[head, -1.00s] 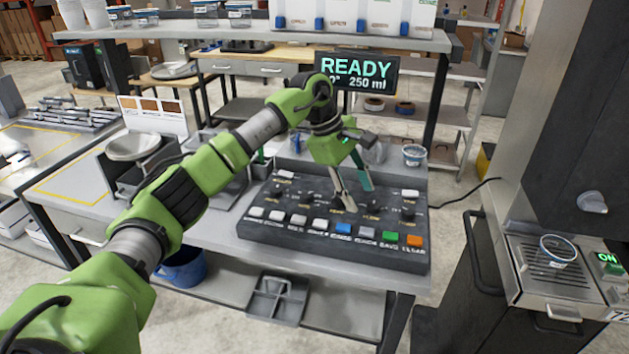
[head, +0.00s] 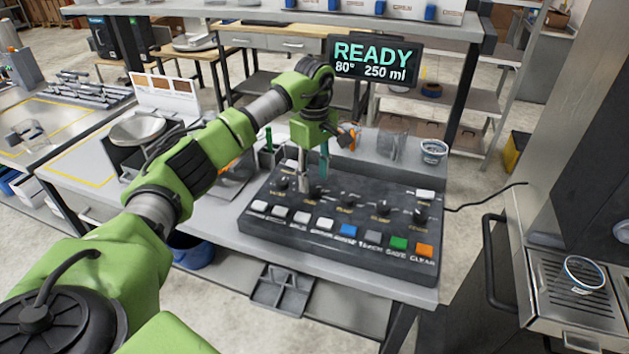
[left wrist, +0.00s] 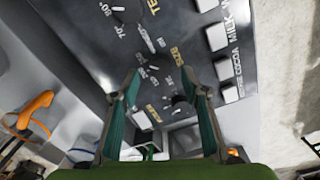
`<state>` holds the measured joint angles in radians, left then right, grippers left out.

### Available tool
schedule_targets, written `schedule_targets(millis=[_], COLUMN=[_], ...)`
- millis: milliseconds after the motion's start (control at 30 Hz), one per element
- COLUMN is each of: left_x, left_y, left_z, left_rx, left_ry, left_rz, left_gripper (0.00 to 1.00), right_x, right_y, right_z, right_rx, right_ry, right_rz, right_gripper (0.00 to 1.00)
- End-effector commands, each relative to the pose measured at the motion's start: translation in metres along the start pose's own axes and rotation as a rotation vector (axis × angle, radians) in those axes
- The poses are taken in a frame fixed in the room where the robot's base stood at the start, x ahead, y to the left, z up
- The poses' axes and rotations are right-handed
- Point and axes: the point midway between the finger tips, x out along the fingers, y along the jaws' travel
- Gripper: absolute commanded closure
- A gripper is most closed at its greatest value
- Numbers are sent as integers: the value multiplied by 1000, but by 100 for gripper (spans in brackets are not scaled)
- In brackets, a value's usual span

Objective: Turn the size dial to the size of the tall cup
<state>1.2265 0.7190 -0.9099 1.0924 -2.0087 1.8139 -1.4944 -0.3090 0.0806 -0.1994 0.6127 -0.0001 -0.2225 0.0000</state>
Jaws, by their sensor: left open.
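The black control panel (head: 330,243) lies on the grey counter with a row of dials. My left gripper (head: 312,180) is open, fingers down, over the left part of the dial row. In the left wrist view, the open fingers (left wrist: 158,85) straddle the printed area beside the yellow SIZE label (left wrist: 175,52). The size dial's pale pointer (left wrist: 147,38) seems to lie beside that label; contact is unclear. The display (head: 375,63) reads READY, 80°, 250 ml. A clear cup (head: 585,274) stands on the machine's drip tray, another cup (head: 433,151) behind the panel. I cannot tell which is tall.
Push buttons, among them a blue one (head: 348,231) and an orange one (head: 424,250), run along the panel's front. A clear container (head: 391,145) stands behind the panel. A scale (head: 138,130) is to the left. A dispenser machine (head: 555,150) stands at the right.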

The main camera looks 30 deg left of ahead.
Motion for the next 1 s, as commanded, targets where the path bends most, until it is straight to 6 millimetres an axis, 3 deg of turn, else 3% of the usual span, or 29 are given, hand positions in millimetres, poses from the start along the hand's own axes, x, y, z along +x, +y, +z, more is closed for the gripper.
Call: schedule_targets(millis=[33,167,567,700,733,1000], left_x=[7,22,31,31,31,30], left_y=[-1,0,0,0,0,0], left_z=[1,1,0,0,0,0], left_rx=[0,1,1,1,1,-12], left_ry=[-1,-2,-1,-1,-1,-1], left_rz=[-4,-2,0,0,0,0], left_gripper=[59,59,59,92,97,97], right_x=[-4,-7,-7,-7,-7,-7], right_y=[2,4,1,0,0,1], right_z=[-12,-28,-10,-7,-7,-10], right_rx=[0,-1,-1,-1,-1,-1], right_ry=[17,42,15,11,11,14], right_rz=[2,4,1,0,0,1], right_gripper=[60,60,60,60,60,60])
